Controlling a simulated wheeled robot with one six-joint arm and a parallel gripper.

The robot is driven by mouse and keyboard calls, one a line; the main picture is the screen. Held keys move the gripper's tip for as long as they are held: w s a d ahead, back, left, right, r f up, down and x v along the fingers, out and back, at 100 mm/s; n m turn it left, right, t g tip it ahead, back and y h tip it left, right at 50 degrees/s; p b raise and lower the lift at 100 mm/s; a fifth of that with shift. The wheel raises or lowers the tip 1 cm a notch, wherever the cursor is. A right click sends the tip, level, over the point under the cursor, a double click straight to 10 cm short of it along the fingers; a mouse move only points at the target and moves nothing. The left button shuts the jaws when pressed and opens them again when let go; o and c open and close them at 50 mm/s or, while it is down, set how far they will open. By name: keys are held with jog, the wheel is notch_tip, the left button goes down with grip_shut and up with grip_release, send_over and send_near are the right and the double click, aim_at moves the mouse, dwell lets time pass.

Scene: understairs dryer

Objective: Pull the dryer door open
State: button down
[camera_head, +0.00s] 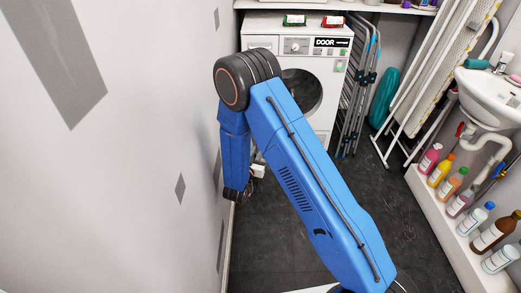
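The white dryer (323,68) stands at the back, with its control panel on top and a label reading "DOOR" at the panel's right. Its round dark door (306,90) is partly hidden behind my blue arm, and I cannot tell whether it is ajar. No handle can be made out. My arm bends at its elbow in front of the dryer, then runs down along the left wall. Around its lower end a small white part and dark pieces of my gripper (258,172) show, low and in front of the dryer. The fingers cannot be made out.
The white wall (130,150) is close on the left. Folded metal racks (358,85) and an ironing board (432,65) lean right of the dryer. A sink (490,95) and a ledge (440,205) with several bottles line the right. The dark floor (385,195) between is clear.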

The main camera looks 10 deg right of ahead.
jog(key=shift+r, duration=0.1)
jog(key=c, duration=1.7)
grip_release()
jog(key=shift+v, duration=3.7)
